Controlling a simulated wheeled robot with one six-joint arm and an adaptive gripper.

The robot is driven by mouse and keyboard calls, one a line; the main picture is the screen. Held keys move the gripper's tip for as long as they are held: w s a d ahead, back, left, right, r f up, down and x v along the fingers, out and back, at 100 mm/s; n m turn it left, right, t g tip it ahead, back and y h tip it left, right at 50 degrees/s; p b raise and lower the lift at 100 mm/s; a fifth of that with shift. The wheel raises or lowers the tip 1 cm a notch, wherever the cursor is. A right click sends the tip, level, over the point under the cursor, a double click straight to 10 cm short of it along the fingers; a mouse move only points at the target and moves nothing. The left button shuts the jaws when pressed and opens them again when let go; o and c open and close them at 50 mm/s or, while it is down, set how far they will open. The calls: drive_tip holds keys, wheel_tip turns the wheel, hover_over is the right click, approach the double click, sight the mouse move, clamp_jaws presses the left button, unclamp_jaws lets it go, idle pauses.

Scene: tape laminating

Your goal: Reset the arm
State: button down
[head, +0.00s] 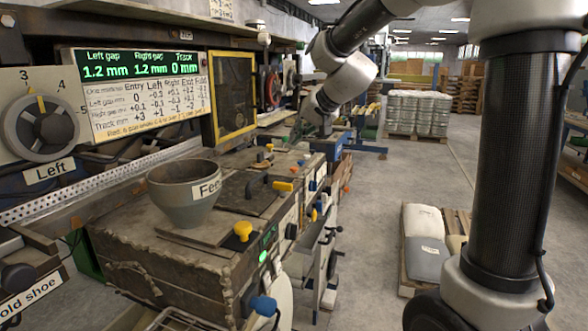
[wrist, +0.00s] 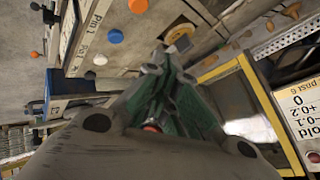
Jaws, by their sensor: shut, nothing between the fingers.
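My arm reaches in from the upper right of the head view and bends down over the far part of the machine. My gripper (wrist: 166,58) points away from the wrist camera, its green-sided fingers together with nothing seen between them. In the wrist view the yellow frame (wrist: 262,100) stands to the right of the fingers. The fingertips appear near a yellow knob (wrist: 180,33); whether they touch it is unclear.
The machine bench carries a grey feed hopper (head: 188,192), a yellow knob (head: 243,231) and several handles. A lit gap display (head: 135,66) and a Left dial (head: 40,122) stand behind it. Sacks on a pallet (head: 424,240) lie at right. The floor aisle (head: 380,185) between is clear.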

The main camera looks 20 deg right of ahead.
idle(0.3)
drive_tip(key=s+f, duration=0.1)
drive_tip(key=s+f+g, duration=0.2)
drive_tip(key=s+f, duration=0.1)
drive_tip(key=shift+d+n, duration=0.4)
drive_tip(key=s+d+h, duration=0.1)
drive_tip(key=s+d, duration=0.3)
drive_tip(key=s, duration=0.6)
drive_tip(key=s+d+f+n+g+h, duration=0.1)
drive_tip(key=s+d, duration=0.3)
drive_tip(key=s, duration=0.6)
drive_tip(key=s+d+n+h, duration=0.1)
drive_tip(key=s+d, duration=0.4)
drive_tip(key=s, duration=0.5)
drive_tip(key=shift+s+f+g+h, duration=0.15)
drive_tip(key=shift+s+g+h, duration=0.2)
drive_tip(key=shift+h, duration=0.45)
drive_tip(key=shift+w+d, duration=0.1)
